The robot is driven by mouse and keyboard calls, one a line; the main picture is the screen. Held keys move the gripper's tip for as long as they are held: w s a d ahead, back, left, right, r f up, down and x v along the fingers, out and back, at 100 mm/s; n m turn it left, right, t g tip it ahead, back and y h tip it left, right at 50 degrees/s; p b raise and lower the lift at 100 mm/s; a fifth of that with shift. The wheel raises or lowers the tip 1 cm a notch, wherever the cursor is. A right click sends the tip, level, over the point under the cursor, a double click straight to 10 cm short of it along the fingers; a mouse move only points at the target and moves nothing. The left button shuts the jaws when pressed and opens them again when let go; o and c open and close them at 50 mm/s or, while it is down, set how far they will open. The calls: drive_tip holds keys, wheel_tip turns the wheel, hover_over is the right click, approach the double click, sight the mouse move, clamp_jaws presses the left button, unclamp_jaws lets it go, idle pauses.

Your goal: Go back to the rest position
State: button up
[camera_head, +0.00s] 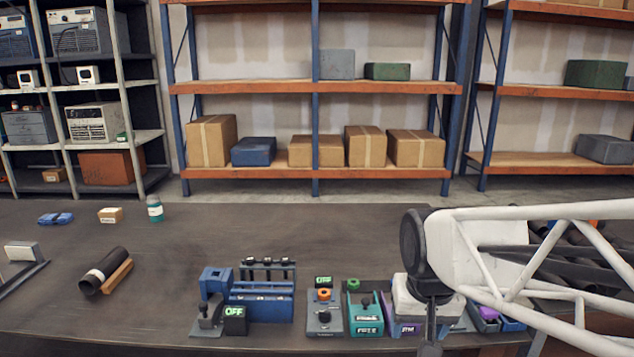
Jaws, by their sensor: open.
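A dark pipe (104,271) with a pale band lies tilted on the left of the table, against a tan wooden block (117,276). My white-framed arm reaches in from the right edge and ends in a black round joint over the right front of the table. I cannot make out the fingers of my gripper in this view. The arm hides part of the table's right side.
A blue fixture (264,304) with a small OFF display stands at the front middle. Beside it are a grey device (324,318) and a teal device (365,320). A blue part (55,218), a small box (110,215) and a bottle (155,208) stand farther back. The table (300,225) is clear behind the fixtures.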

drive_tip(key=s+d, duration=0.2)
drive_tip(key=s, duration=0.7)
drive_tip(key=shift+s+f+n+t, duration=0.15)
drive_tip(key=shift+n+t, duration=0.15)
drive_tip(key=shift+d, duration=0.1)
drive_tip(key=shift+c, duration=0.3)
drive_tip(key=c, duration=0.4)
drive_tip(key=w+a+f+n+g+h, duration=0.1)
drive_tip(key=w+a+n, duration=0.3)
drive_tip(key=w, duration=0.7)
drive_tip(key=w+a+f+n+g+h, duration=0.1)
drive_tip(key=w+a+n+g, duration=0.2)
drive_tip(key=w, duration=0.8)
drive_tip(key=w+a+f+n, duration=0.2)
drive_tip(key=w+a+f, duration=0.2)
drive_tip(key=w, duration=0.1)
drive_tip(key=w+a+f+n+h, duration=0.1)
drive_tip(key=w+a+f+n, duration=0.2)
drive_tip(key=w+a+f, duration=0.1)
drive_tip(key=w+a+f+n+h, duration=0.1)
drive_tip(key=w+a+f+n, duration=0.2)
drive_tip(key=w, duration=0.4)
drive_tip(key=shift+a+f, duration=0.8)
drive_tip(key=shift+f, duration=0.1)
